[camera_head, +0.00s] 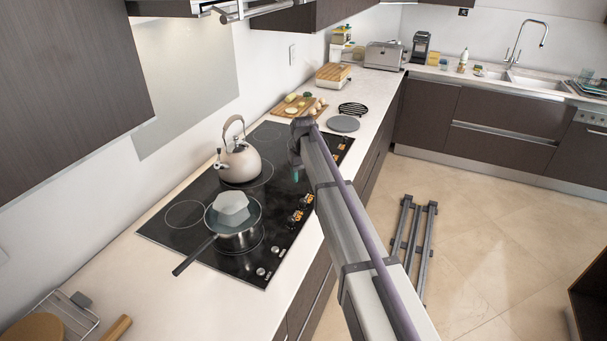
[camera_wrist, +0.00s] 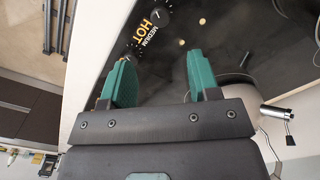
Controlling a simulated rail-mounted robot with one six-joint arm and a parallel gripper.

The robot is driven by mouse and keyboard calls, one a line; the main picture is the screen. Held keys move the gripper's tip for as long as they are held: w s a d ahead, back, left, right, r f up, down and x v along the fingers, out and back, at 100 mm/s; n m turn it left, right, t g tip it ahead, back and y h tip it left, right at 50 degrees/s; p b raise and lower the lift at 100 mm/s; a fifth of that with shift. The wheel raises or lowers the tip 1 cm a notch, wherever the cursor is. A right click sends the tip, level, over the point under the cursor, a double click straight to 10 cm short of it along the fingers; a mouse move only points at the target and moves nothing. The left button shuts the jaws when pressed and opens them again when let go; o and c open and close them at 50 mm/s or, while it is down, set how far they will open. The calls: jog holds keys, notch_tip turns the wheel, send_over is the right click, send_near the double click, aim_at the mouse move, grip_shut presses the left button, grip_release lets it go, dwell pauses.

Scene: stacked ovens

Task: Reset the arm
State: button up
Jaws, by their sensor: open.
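My arm (camera_head: 345,225) reaches from the lower right over the black cooktop (camera_head: 180,232), ending near its right side. My gripper (camera_wrist: 158,60) is open in the wrist view, with two green fingers apart and nothing between them. In the head view the gripper (camera_head: 296,174) is mostly hidden by the arm, and only a bit of green shows. The fingers point at the cooktop surface, near a knob with a "HOT" label (camera_wrist: 144,32).
A kettle (camera_head: 240,162) stands on the cooktop left of my gripper. A pan (camera_head: 237,240) with a pale block-like object (camera_head: 231,208) is nearer. A cutting board with food (camera_head: 290,110), a grey disc (camera_head: 343,124) and a toaster (camera_head: 384,55) are farther back.

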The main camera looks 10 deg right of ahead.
jog(key=shift+f, duration=0.1)
jog(key=s+d+m, duration=0.1)
jog(key=s+d, duration=0.1)
jog(key=s, duration=1.7)
jog(key=s+d+m, duration=0.1)
jog(key=s+d, duration=0.1)
jog(key=s, duration=1.6)
jog(key=shift+s+f+m, duration=0.15)
jog(key=shift+s+m, duration=0.25)
jog(key=shift+d, duration=0.1)
